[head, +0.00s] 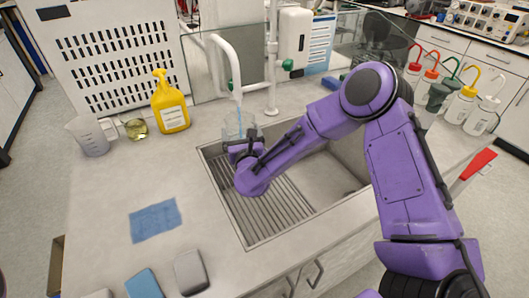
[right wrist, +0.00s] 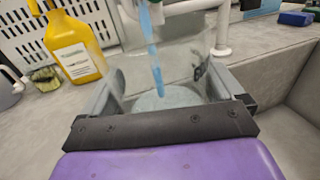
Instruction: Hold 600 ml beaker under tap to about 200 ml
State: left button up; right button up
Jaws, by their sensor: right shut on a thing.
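A clear glass beaker (head: 238,122) is held by my right gripper (head: 240,142) under the white swan-neck tap (head: 222,48). In the right wrist view the beaker (right wrist: 175,72) stands between the two fingers, which are shut on it. A blue stream of water (head: 239,98) runs from the tap nozzle into the beaker; it also shows in the right wrist view (right wrist: 154,50). Pale liquid (right wrist: 168,98) covers the lower part of the beaker. I cannot read its graduations. The beaker is over the left back part of the sink (head: 250,232). My left gripper is not in view.
A blue cloth (head: 155,221) lies on the counter. Several wash bottles (head: 441,88) stand at the right.

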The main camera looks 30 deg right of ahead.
jog(key=s+d, duration=0.2)
jog(key=s, duration=0.7)
jog(key=shift+s+d, duration=0.25)
jog(key=shift+s, duration=0.15)
